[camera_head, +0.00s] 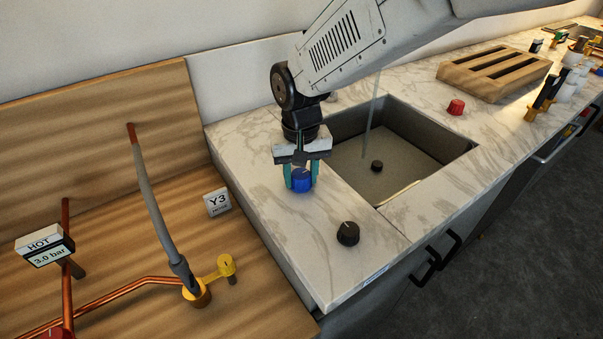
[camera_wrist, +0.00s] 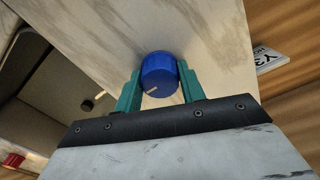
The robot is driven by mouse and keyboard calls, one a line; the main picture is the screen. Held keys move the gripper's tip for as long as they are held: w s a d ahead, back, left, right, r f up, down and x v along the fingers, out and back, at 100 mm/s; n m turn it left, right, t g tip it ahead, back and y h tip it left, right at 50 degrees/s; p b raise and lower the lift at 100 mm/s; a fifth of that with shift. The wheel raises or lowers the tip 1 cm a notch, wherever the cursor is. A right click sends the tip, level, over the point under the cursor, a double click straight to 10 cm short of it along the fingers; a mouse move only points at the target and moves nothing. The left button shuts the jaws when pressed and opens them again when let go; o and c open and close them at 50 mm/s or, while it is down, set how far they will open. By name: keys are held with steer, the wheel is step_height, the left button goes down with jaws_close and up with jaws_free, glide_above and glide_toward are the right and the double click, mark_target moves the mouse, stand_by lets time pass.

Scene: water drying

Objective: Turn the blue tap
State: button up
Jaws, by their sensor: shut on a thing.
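The blue tap (camera_head: 302,181) is a round knob on the marble counter, left of the sink. My gripper (camera_head: 301,178) points down over it, with its teal fingers on either side of the knob. The wrist view shows the blue tap (camera_wrist: 159,72) between the two teal fingers (camera_wrist: 160,86), which are shut on it. A small pale mark shows on the knob's face. A thin stream of water falls into the sink (camera_head: 385,178).
A black knob (camera_head: 348,233) stands on the counter in front of the blue tap. A red knob (camera_head: 455,107) and a wooden rack (camera_head: 495,72) are beyond the sink. A wooden bench with copper pipes and a yellow valve (camera_head: 226,265) is at the left.

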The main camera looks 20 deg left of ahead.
mark_target(300, 174)
steer(key=shift+m, duration=0.3)
steer(key=o, duration=1)
steer(key=shift+c, duration=0.2)
step_height(300, 174, up, 8)
steer(key=shift+f, duration=0.1)
